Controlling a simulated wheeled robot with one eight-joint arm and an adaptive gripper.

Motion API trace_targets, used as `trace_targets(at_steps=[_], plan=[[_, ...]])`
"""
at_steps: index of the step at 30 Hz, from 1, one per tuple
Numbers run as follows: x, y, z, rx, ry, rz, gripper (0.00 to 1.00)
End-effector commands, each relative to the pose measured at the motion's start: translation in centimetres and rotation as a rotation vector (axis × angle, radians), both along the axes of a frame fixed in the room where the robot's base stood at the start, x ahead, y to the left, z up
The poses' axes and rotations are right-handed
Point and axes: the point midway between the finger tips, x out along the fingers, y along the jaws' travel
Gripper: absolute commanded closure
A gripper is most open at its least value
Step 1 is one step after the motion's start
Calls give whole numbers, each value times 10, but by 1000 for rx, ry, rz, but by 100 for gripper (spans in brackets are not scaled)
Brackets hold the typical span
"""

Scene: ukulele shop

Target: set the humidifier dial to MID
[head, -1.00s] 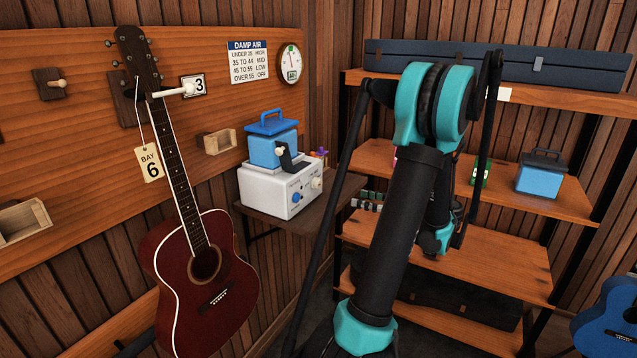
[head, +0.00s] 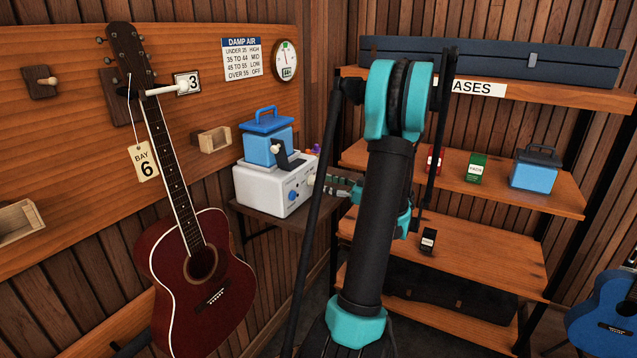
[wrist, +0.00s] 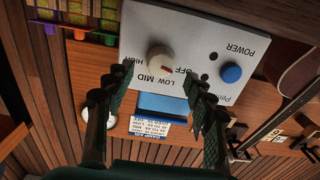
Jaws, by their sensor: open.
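The humidifier is a white box (head: 262,190) with a blue tank (head: 268,148) on a small shelf. Its cream dial (wrist: 160,60) shows upside down in the wrist view, with HIGH, MID, LOW and OFF printed around it. The dial's red mark sits on its right side, toward the OFF and LOW lettering; I cannot tell the exact setting. A blue POWER knob (wrist: 231,73) is to its right. My gripper (wrist: 158,80) is open, its fingers on either side of the dial in the picture, with no clear contact. In the head view my gripper (head: 338,188) is just right of the humidifier.
A DAMP AIR sign (head: 242,59) and a round gauge (head: 286,61) hang on the wall above. A red guitar (head: 200,270) hangs left of the humidifier. Shelving (head: 470,265) with small boxes and a blue case (head: 536,170) stands behind my arm.

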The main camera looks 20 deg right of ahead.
Motion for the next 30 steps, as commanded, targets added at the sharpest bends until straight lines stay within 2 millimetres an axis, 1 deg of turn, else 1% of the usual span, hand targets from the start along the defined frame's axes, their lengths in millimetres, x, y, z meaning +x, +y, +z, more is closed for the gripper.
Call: trace_targets(at_steps=[1,3,7,11,18,20,30], plan=[[7,7,0,0,0,4,45],[14,11,0,0,0,2,45],[23,18,0,0,0,1,45],[27,21,0,0,0,0,45],[27,21,0,0,0,0,45],[27,21,0,0,0,0,52],[27,21,0,0,0,0,94]])
